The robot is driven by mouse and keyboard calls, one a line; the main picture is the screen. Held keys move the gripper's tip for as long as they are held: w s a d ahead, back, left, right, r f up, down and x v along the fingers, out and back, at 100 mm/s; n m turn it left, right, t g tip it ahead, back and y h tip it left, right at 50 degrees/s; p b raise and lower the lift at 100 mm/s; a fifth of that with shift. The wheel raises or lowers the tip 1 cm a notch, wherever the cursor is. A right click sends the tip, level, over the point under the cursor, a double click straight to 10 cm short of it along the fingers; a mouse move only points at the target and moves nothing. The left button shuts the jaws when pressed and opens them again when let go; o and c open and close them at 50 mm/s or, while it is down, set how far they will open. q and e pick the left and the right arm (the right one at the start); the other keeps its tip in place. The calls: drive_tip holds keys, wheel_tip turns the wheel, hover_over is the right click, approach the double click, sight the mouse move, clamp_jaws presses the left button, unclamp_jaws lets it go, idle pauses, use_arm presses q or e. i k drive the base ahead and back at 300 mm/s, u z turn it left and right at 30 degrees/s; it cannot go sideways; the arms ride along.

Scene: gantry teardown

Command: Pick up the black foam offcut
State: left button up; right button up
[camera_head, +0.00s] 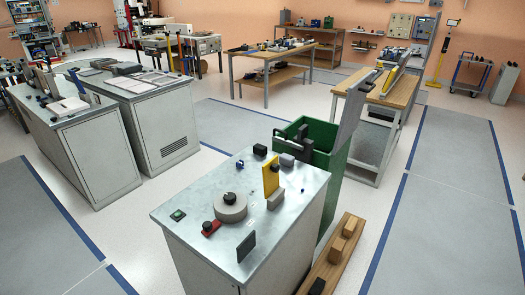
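Several black pieces show, and I cannot tell for sure which is the foam offcut. A small black block (260,150) lies near the far edge of the metal-topped cabinet (195,192). A thin dark plate (246,246) stands tilted near that cabinet's front right edge. Another black piece (317,287) lies at the near end of a wooden plank on the right, partly cut off by the frame. Neither of my grippers shows in this view.
The cabinet top also holds a grey disc with a black knob (231,206), a red part (211,228), a yellow upright plate (270,176) and a grey block (276,199). A green bin (326,160) stands behind it. The floor (440,235) at right is clear.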

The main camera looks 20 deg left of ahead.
sight(260, 150)
drive_tip(key=u, duration=2.6)
drive_tip(key=i, duration=4.05)
drive_tip(key=z, duration=3.35)
drive_tip(key=i, duration=1.05)
